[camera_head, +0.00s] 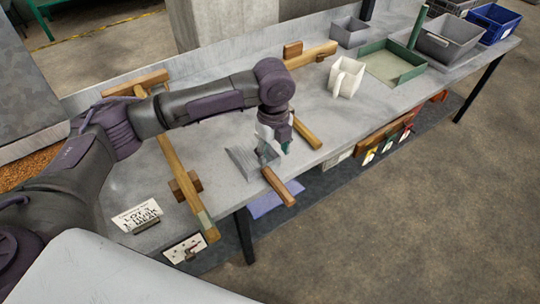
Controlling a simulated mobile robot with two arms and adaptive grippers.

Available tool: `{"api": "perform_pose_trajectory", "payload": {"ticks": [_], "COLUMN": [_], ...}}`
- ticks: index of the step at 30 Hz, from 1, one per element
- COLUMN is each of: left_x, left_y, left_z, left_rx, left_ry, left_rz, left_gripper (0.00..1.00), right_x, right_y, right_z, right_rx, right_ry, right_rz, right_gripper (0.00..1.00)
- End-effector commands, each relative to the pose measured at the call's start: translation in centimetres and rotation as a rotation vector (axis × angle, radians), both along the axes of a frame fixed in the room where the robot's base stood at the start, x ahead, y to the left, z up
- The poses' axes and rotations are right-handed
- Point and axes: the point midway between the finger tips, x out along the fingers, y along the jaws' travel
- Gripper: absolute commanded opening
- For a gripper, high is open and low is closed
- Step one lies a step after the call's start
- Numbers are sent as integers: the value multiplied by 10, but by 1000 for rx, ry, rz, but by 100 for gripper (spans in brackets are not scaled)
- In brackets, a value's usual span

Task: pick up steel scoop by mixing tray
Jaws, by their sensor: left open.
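A grey metal scoop (241,160) with a wooden handle (279,187) lies on the grey table, its handle pointing to the front edge. My left gripper (270,148) is open, pointing down over the scoop where pan and handle meet. It partly hides the scoop, and I cannot tell whether it touches it. A shallow green tray (415,72) stands farther right on the table; I cannot tell if it is the mixing tray. My right gripper is not in view.
A wooden bar (307,132) lies right of the gripper. A long wooden piece (172,158) and a lettered card (136,216) are to the left. A white container (346,77), grey bin (448,40) and blue bin (492,22) stand right. Brown grain (28,168) shows far left.

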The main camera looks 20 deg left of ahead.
Motion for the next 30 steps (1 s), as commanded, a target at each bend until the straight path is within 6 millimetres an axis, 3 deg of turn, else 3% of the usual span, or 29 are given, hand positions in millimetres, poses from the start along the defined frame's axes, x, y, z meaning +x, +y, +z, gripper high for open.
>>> {"api": "perform_pose_trajectory", "payload": {"ticks": [5,15,23,30], "left_x": [7,7,7,8], "left_y": [11,11,10,10], "left_z": [-1,-63,-83,-119], "left_rx": [17,17,15,17], "left_ry": [9,8,7,7], "left_rz": [-19,-17,-18,-18], "left_gripper": [59,59,59,59], "right_x": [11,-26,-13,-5], "right_y": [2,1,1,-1], "right_z": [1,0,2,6], "right_rx": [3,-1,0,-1], "right_ry": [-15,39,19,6], "right_rz": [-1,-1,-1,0], "right_gripper": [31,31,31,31]}}
